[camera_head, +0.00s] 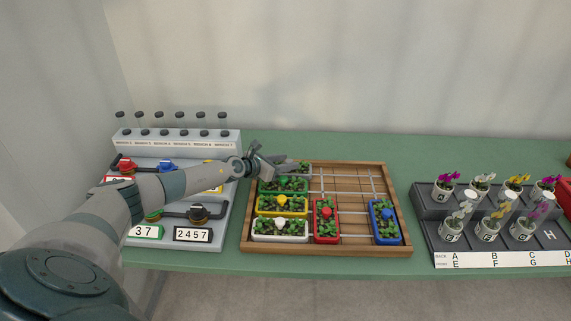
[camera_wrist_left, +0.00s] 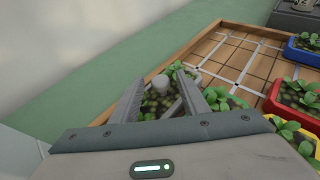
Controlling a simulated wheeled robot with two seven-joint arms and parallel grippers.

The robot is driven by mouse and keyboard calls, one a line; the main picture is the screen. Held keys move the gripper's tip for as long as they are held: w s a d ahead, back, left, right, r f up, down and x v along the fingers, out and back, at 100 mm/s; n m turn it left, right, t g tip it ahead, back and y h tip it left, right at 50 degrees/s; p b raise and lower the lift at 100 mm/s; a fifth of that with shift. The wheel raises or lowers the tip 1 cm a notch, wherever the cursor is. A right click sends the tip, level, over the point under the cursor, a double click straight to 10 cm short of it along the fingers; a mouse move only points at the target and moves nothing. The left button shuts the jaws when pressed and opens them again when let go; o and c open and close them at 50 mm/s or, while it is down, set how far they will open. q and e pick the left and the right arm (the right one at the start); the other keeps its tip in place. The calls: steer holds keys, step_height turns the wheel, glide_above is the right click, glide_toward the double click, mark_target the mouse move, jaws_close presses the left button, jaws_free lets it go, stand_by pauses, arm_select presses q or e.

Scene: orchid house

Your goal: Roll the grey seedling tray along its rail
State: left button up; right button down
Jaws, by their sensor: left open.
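The grey seedling tray (camera_head: 300,168) lies in the back left corner of the wooden frame (camera_head: 392,190), mostly hidden by my left gripper in the head view. In the left wrist view its pale grey knob (camera_wrist_left: 160,83) stands between my fingers, with green seedlings around it. My left gripper (camera_head: 279,164) is open over this tray, a finger on each side of the knob; it also shows in the left wrist view (camera_wrist_left: 160,86). I cannot tell whether the fingers touch the knob. My right gripper is not in view.
Green (camera_head: 293,191), yellow (camera_head: 283,213) and white (camera_head: 281,238) trays sit in front of the grey one. Red (camera_head: 326,238) and blue (camera_head: 385,239) trays stand further right. The back row right of the grey tray looks clear. A bottle panel (camera_head: 180,143) and orchid stand (camera_head: 428,211) flank the frame.

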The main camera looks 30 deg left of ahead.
arm_select(q)
jaws_close()
steer(key=shift+s+a+f+b, duration=0.2)
steer(key=shift+s+a+b, duration=0.1)
steer(key=shift+a+b, duration=0.2)
steer(key=shift+s+a, duration=0.2)
steer(key=shift+a, duration=0.1)
steer(key=shift+r, duration=0.15)
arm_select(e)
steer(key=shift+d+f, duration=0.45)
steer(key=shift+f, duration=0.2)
